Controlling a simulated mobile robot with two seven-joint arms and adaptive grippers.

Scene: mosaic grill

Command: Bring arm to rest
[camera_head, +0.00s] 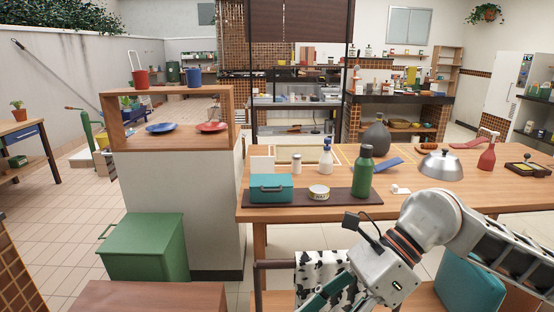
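My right arm comes in from the right edge, with its white and grey links bent in front of the table (300,223). Its wrist carries a small black camera with a cable. My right gripper (328,290) points down and left at the bottom of the view, in front of a cow-patterned chair back (322,262). Its fingertips are low in the picture and partly hard to make out, so I cannot tell whether it is open or shut. I see nothing clearly held in it. My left arm and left gripper are not in view.
The table holds a teal box (271,188), a can (319,192), a green bottle (363,172), a silver dome (441,165) and a red bottle (487,157). A teal chair (468,285) stands under my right arm. A green bin (143,248) stands at left.

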